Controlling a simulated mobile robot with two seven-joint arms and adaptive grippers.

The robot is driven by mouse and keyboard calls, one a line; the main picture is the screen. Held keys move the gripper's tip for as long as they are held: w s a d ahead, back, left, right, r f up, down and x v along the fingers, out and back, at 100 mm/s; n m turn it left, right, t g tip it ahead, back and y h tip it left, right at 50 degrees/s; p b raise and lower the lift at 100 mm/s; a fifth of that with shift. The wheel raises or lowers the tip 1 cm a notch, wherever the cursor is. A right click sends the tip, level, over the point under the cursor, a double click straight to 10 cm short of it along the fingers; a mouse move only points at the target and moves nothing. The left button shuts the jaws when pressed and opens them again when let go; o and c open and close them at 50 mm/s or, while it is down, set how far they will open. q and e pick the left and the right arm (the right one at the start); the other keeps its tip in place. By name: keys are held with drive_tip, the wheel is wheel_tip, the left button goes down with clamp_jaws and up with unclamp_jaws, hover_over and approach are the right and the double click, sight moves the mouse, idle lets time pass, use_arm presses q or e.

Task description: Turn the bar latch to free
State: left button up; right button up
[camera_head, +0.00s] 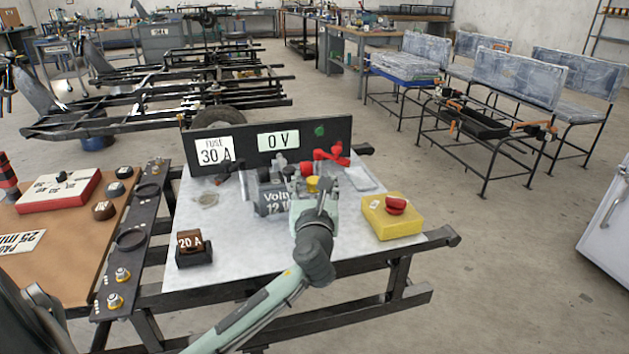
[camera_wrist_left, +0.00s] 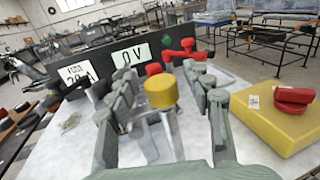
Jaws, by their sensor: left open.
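A yellow-capped metal post or clamp (camera_head: 312,184) stands beside the grey "Volty 12 V" block (camera_head: 272,200) on the white board. It also shows in the left wrist view (camera_wrist_left: 160,92), with a grey metal bracket below the cap. A red lever (camera_head: 330,155) lies against the black panel behind it, also seen in the left wrist view (camera_wrist_left: 182,50). I cannot tell which part is the bar latch. My left gripper (camera_head: 316,192) is open, its fingers on either side of the yellow cap, with gaps visible in the left wrist view. My right gripper is not in view.
The black panel (camera_head: 340,130) reads "FUSE 30 A" and "0 V". A yellow box (camera_head: 386,222) with a red button stands close on the right. A 20 A fuse block (camera_head: 194,248) sits front left. The board's (camera_head: 250,270) front middle is bare.

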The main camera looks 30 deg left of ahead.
use_arm(q)
drive_tip(key=shift+w+a, duration=0.1)
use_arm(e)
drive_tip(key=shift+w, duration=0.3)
use_arm(q)
drive_tip(key=c, duration=1.2)
clamp_jaws()
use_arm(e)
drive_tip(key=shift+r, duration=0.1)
